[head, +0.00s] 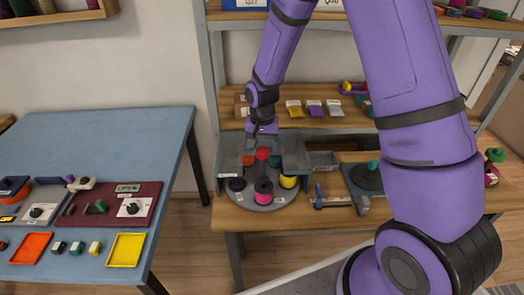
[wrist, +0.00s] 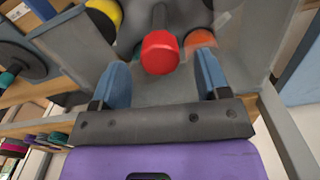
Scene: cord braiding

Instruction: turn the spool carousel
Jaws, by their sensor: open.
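The spool carousel (head: 240,199) is a round grey disc on the wooden bench, partly under a grey housing (head: 230,152). It carries a black spool (head: 237,184), a pink spool (head: 263,194) and a yellow spool (head: 288,182). A red knob (head: 262,154) stands above its middle. My gripper (head: 262,133) is over the carousel, at the knob. In the wrist view, my blue fingers (wrist: 162,68) are open, with the red knob (wrist: 160,50) between their tips and visible gaps on both sides.
Grey housing walls stand close on both sides of my gripper. A blue-handled tool (head: 319,197) and a dark disc device (head: 368,177) lie to the right. A shelf (head: 235,122) with small coloured items is behind. A blue table (head: 110,135) stands left.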

